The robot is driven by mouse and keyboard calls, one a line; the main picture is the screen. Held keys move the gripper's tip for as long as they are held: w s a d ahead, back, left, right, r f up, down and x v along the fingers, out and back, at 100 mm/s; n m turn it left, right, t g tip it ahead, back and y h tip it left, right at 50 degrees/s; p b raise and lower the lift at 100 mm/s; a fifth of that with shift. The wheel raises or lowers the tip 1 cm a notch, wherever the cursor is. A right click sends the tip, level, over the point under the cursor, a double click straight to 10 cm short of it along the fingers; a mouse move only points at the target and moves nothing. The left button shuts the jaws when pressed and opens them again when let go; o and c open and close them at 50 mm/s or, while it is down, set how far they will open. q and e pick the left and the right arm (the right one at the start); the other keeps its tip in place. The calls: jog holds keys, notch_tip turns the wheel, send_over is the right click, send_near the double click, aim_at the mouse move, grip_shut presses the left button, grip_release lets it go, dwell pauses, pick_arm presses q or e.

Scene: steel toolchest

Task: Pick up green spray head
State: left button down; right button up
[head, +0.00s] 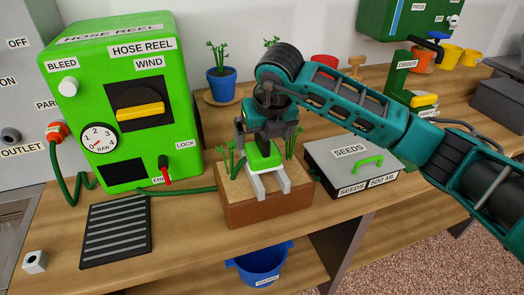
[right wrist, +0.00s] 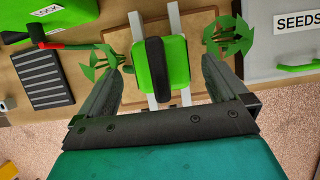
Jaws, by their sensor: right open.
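A bright green block-shaped piece (head: 264,158), which looks like the green spray head, sits across two pale rails on a brown wooden box. In the right wrist view the green piece (right wrist: 177,63) carries a dark rounded bar along its top. My right gripper (head: 266,140) is above it, pointing down, with its fingers apart on either side. In the right wrist view the open fingers show left and right of the green piece, with gaps. Nothing is held. My left gripper is not in view.
Leafy seedlings (right wrist: 231,36) stand on both sides of the green piece, close to my fingers. The wooden box (head: 262,212) stands near the bench's front edge. A green hose reel box (head: 118,60) is left, a grey seeds case (head: 330,178) right. A blue bucket (head: 261,262) is below.

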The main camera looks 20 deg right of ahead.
aim_at(261, 143)
jog(key=x, duration=0.4)
jog(key=shift+f, duration=0.15)
jog(key=shift+c, duration=0.3)
jog(key=c, duration=0.9)
jog(key=shift+w, duration=0.1)
jog(key=shift+c, duration=0.4)
